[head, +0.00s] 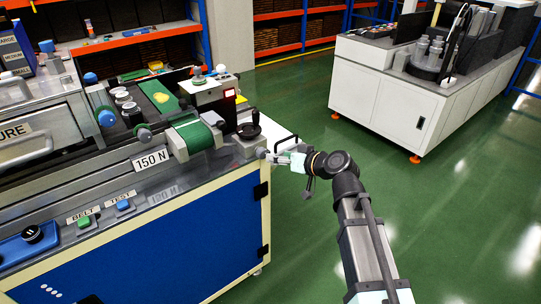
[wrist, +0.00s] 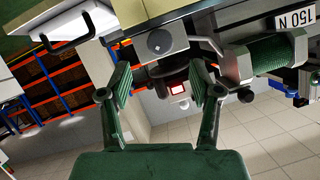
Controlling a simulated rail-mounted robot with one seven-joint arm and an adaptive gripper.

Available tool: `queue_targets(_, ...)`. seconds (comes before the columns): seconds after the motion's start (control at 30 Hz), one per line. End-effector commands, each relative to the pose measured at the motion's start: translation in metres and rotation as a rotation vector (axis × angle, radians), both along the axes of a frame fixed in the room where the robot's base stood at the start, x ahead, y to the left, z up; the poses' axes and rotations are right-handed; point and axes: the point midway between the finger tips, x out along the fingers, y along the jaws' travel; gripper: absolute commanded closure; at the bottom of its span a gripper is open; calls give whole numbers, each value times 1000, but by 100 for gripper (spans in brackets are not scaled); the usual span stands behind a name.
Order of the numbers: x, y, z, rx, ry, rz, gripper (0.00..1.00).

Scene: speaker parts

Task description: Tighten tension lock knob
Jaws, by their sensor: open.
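A small grey knob (head: 262,152) sticks out near the machine's corner in the head view, below a black handwheel (head: 248,131). In the wrist view a dark round knob face (wrist: 160,42) shows on a grey block beyond the fingertips. I cannot tell for sure which part is the tension lock knob. My gripper (head: 284,158) is beside the corner, just right of the grey knob. In the wrist view its two green-padded fingers (wrist: 161,78) are spread, with nothing held between them. The dark handwheel (wrist: 176,74) appears in the gap, farther back.
A green belt roller (head: 194,134) and the 150 N label (head: 152,160) lie left of the knob. A black bar handle (head: 283,143) is close to my gripper. A white cabinet (head: 385,100) stands behind at right. Green floor is clear on the right.

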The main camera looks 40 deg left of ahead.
Motion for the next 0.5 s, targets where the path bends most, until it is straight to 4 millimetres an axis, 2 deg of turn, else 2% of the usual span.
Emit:
queue_targets(0.03, -3, -10, 4, 1, -1, -2, 36)
queue_targets(0.2, -5, -27, 10, 1, -1, -1, 36)
queue_targets(0.5, -6, -33, 13, 0, 0, 1, 36)
